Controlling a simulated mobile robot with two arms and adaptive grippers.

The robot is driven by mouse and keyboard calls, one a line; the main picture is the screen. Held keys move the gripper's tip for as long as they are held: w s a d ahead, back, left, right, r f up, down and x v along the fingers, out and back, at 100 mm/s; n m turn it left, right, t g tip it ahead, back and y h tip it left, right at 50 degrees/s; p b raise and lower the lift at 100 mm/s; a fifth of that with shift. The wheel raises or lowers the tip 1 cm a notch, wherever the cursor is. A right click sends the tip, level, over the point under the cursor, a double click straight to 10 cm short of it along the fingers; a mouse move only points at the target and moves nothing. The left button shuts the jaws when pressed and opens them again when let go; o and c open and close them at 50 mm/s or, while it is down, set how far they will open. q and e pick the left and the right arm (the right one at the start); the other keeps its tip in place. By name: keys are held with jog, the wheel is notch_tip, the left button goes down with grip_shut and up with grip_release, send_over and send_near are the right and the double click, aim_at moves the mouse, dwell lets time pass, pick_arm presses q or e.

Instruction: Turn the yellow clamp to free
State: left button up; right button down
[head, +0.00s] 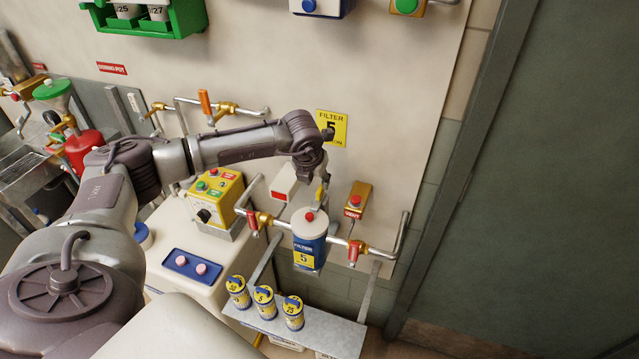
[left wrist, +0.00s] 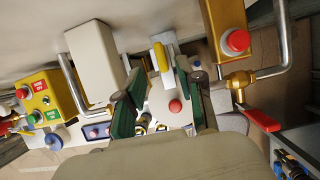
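The yellow clamp (head: 319,196) stands at the top of the filter housing, just below my left gripper in the head view. In the left wrist view the yellow clamp (left wrist: 161,56) is a short upright bar on a grey bracket. My left gripper (left wrist: 160,76) is open, with its green-padded fingers on either side of the clamp in that view; I cannot tell if they touch it. The blue filter housing (head: 310,250) has a pale lid with a red button (left wrist: 175,106). My left arm partly hides this area in the head view. My right gripper is not in view.
Pipes with red-handled valves (head: 354,252) flank the housing. A yellow control box (head: 213,198) is at left, and an orange box with a red button (head: 357,201) is at right. Several filter cartridges (head: 265,302) stand on a grey shelf (head: 335,333) below.

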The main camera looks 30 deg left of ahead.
aim_at(320, 189)
pick_arm(q)
jog(key=shift+p+x, duration=0.55)
jog(key=shift+x, duration=2.15)
jog(key=shift+d, duration=0.1)
grip_shut()
